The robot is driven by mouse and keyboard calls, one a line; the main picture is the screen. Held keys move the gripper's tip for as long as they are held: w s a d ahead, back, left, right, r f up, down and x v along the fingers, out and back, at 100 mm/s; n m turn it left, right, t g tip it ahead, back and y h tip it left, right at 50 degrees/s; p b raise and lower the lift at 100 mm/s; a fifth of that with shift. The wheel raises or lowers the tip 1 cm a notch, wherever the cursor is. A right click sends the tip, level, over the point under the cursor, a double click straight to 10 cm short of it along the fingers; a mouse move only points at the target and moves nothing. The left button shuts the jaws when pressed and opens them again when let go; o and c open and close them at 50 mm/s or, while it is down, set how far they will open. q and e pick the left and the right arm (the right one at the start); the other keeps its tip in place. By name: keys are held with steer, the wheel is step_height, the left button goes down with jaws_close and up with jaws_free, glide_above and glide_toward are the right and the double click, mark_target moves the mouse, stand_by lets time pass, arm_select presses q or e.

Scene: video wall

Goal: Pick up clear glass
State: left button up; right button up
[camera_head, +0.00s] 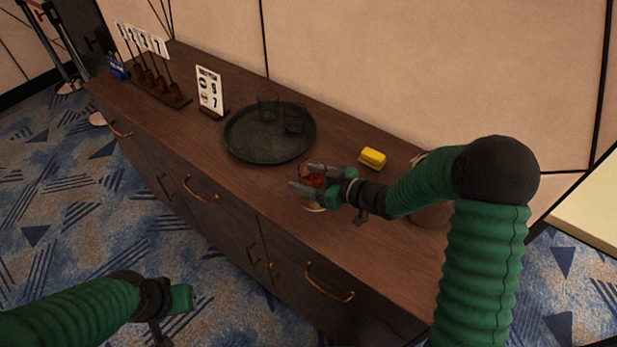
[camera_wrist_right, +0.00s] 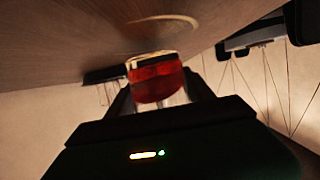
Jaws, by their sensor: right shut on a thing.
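My right gripper (camera_head: 306,179) is shut on a small clear glass with red-brown contents (camera_head: 313,180), above the cabinet top. In the right wrist view this glass (camera_wrist_right: 155,82) sits between the two fingers, with the wooden top shown at the upper part of the picture. Two empty clear glasses, one at the back (camera_head: 268,106) and one to its right (camera_head: 294,121), stand on the round black tray (camera_head: 250,147). My left gripper (camera_head: 181,299) is low over the carpet, away from the cabinet; its jaws are not clear.
The wooden cabinet (camera_head: 225,170) runs along the wall. A yellow block (camera_head: 372,158) lies behind my right gripper. A number card (camera_head: 210,92) and a rack of dark upright pieces (camera_head: 160,88) stand at left. A pale round mark or coaster (camera_head: 314,207) shows under the held glass.

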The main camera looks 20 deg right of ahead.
step_height(320, 180, up, 2)
steer(key=shift+a+r+p, duration=0.1)
steer(key=shift+p, duration=0.7)
steer(key=shift+s+r, duration=0.1)
steer(key=shift+s, duration=0.05)
steer(key=s, duration=0.4)
steer(key=s+p, duration=0.1)
steer(key=s, duration=0.3)
steer(key=s+d+r+p, duration=0.1)
steer(key=s, duration=0.3)
steer(key=shift+s, duration=0.2)
steer(key=s+p, duration=0.1)
steer(key=p, duration=0.2)
steer(key=s+p, duration=0.1)
steer(key=p, duration=0.2)
steer(key=shift+d+r, duration=0.15)
steer(key=shift+r, duration=0.2)
steer(key=shift+s+f+p, duration=0.1)
steer(key=shift+s+p, duration=0.35)
steer(key=shift+p, duration=0.5)
steer(key=shift+s+f+p, duration=0.15)
steer(key=shift+s+p, duration=0.05)
steer(key=shift+p, duration=0.1)
